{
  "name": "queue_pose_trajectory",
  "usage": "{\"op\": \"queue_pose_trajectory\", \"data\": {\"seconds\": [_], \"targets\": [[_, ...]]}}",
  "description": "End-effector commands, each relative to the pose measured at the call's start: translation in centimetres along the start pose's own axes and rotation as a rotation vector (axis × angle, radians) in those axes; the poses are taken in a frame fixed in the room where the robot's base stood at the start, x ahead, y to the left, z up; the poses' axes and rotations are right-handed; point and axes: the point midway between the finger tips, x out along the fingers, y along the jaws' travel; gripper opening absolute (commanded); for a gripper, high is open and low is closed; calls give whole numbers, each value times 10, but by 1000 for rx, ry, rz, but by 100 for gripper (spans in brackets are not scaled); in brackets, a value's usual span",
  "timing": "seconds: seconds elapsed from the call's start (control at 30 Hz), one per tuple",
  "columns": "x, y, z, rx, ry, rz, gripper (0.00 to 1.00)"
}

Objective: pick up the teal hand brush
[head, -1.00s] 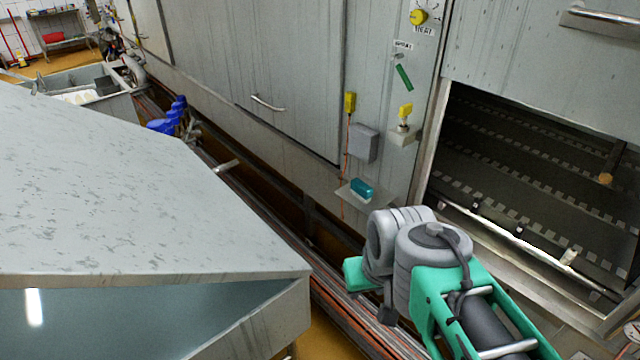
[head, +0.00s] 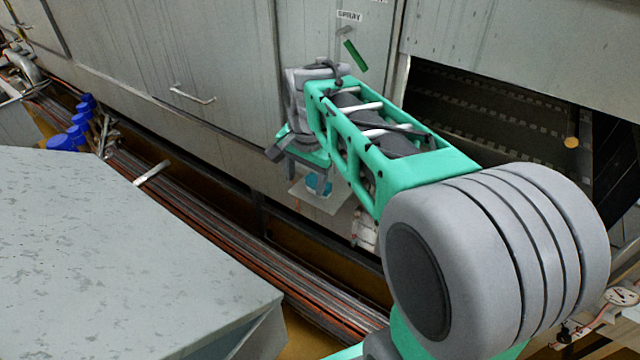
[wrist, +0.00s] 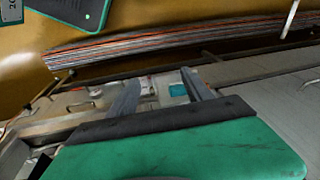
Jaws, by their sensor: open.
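The teal hand brush (head: 313,183) lies on a small pale wall shelf (head: 333,203), partly hidden behind my gripper in the head view. In the wrist view the brush (wrist: 178,90) is a small teal block between my two fingers, closer to the right one. My gripper (head: 306,182) is open and empty, reaching toward the shelf. In the wrist view the fingers (wrist: 160,78) stand apart on either side of the brush. They look short of it, but the exact gap cannot be told.
A grey panelled wall with a door handle (head: 193,97) stands behind the shelf. A dark opening with a conveyor (head: 470,105) is to the right. A large grey metal top (head: 110,245) fills the lower left. Pipes and cables (head: 240,245) run along the floor.

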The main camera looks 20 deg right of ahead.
Motion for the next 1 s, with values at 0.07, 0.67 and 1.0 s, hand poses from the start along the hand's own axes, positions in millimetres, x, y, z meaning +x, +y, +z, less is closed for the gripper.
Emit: {"op": "queue_pose_trajectory", "data": {"seconds": [0.07, 0.67, 1.0], "targets": [[21, -24, -41, 285, -23, 40, 58], [200, -55, -188, 1754, 28, 247, 58], [250, -46, -177, 1752, 27, 249, 58]]}}
